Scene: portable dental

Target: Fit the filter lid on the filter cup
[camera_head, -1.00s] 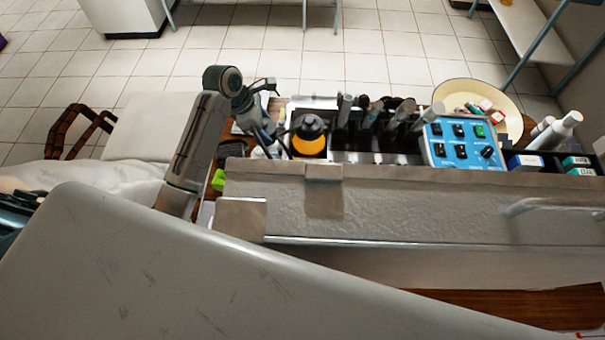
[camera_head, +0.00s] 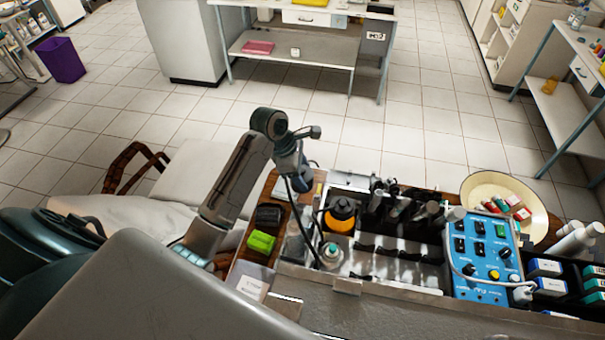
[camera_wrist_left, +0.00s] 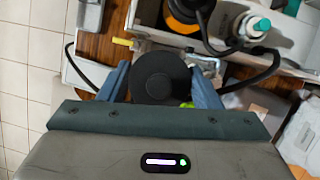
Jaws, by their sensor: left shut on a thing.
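In the left wrist view, my left gripper (camera_wrist_left: 158,70) has its two blue fingers closed on opposite sides of a round black lid (camera_wrist_left: 158,77) with a raised centre, which I take for the filter lid. In the head view, my left gripper (camera_head: 299,184) hangs near the left end of the open case; the lid cannot be made out there. An orange jar with a black top (camera_head: 341,216) stands in the case, to the gripper's right. A pale cup-like container with a teal top (camera_head: 330,256) stands in front of it. I cannot tell which is the filter cup. My right gripper is out of view.
The case (camera_head: 345,287) holds several handpieces and a blue control box (camera_head: 482,250). A cream bowl (camera_head: 540,222) stands behind the box. A green block (camera_head: 262,242) and a dark block (camera_head: 268,215) lie on the wooden surface left of the case. Cables hang near the gripper.

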